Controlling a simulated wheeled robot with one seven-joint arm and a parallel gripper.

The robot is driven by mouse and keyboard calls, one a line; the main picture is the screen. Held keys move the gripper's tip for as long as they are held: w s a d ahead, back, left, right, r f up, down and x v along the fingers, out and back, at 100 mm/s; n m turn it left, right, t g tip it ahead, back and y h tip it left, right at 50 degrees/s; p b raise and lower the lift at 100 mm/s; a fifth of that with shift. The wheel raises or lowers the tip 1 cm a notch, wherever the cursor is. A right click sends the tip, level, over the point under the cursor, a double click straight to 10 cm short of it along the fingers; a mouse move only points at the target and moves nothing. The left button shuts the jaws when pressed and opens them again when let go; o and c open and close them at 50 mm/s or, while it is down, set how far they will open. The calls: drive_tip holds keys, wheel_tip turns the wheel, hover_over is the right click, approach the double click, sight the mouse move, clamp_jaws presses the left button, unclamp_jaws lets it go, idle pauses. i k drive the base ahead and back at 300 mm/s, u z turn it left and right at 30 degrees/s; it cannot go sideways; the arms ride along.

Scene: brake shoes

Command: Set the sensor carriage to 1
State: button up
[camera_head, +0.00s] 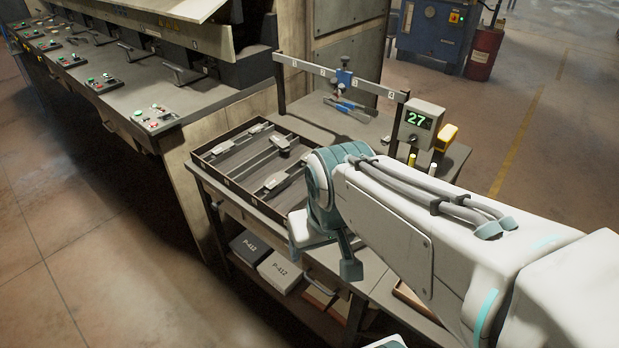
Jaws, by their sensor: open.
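The sensor carriage (344,77) is a small blue block on a pale horizontal rail (310,68) carried by two dark posts at the back of the bench. It sits around the middle of the rail. The rail has small number marks; the rightmost looks like 4, the others are too small to read surely. My gripper (326,254) is open, hanging over the front edge of the bench, well in front of the carriage and apart from it. Its fingers are partly hidden by my wrist, and nothing shows between them.
A compartmented tray (207,153) with metal parts lies left of my arm. A display box (420,122) reading 27 and a yellow device (446,137) stand right of the rail. Blue-handled tools (350,108) lie below the carriage. A machine (165,85) stands left.

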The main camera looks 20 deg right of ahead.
sight(343, 76)
drive_tip(key=z, duration=0.1)
drive_tip(key=k, duration=0.5)
drive_tip(key=u, duration=0.95)
drive_tip(key=i, duration=1.4)
drive_tip(key=z, duration=0.75)
